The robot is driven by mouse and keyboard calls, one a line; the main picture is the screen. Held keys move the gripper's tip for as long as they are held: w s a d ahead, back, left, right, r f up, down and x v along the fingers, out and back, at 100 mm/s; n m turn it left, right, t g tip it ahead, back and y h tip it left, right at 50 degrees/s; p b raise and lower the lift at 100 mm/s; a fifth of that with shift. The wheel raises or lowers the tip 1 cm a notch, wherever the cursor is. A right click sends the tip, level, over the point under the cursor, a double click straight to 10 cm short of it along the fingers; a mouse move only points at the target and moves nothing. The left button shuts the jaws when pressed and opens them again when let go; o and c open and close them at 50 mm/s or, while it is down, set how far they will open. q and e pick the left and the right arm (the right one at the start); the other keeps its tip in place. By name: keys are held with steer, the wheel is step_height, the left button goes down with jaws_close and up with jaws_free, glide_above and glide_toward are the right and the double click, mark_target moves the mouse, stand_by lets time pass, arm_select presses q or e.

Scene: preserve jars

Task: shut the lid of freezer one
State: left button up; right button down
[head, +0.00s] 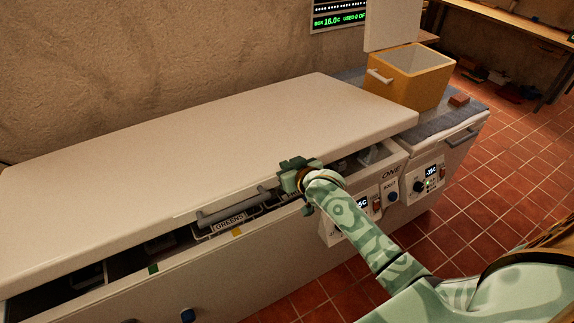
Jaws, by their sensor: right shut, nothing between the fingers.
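Freezer one (240,265) is a long white chest with the word ONE on its front right. Its wide white lid (200,145) is lowered most of the way but stands ajar. A dark gap shows along the front, with a basket labelled GREENS (229,223) inside. A grey bar handle (232,208) is on the lid's front edge. My right gripper (292,177) is shut and empty at the lid's front edge, by the handle's right end. I cannot tell whether it touches the lid. My left gripper is not in view.
A second chest (462,135) adjoins on the right, with a grey mat (440,122). An open yellow cool box (408,88) and a small reddish-brown block (459,100) are on top. A rough wall (150,60) stands behind. Tiled floor (500,210) is clear at right.

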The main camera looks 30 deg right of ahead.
step_height(320, 180, down, 14)
steer(key=s+b, duration=0.3)
steer(key=b, duration=0.4)
steer(key=w+r+p+v, duration=0.1)
steer(key=r+p+v, duration=0.1)
steer(key=p+v, duration=0.5)
steer(key=v, duration=0.4)
steer(key=shift+s, duration=0.3)
steer(key=shift+r, duration=0.15)
steer(key=s+f+n+g+b, duration=0.1)
steer(key=s+f+g, duration=0.1)
steer(key=s+f, duration=0.45)
steer(key=s+f+g, duration=0.2)
steer(key=s+f, duration=0.1)
steer(key=f, duration=0.7)
steer(key=s+f+n+g+b, duration=0.1)
steer(key=s+f+g, duration=0.1)
steer(key=s+f, duration=0.45)
steer(key=s+a+f+g+b, duration=0.1)
steer(key=s+f+g+b, duration=0.1)
steer(key=s+f, duration=0.6)
steer(key=s+a+f+n+g+b, duration=0.1)
steer(key=s+f, duration=0.7)
steer(key=s, duration=0.8)
steer(key=a+g+b, duration=0.1)
steer(key=g, duration=0.1)
steer(key=shift+g, duration=0.4)
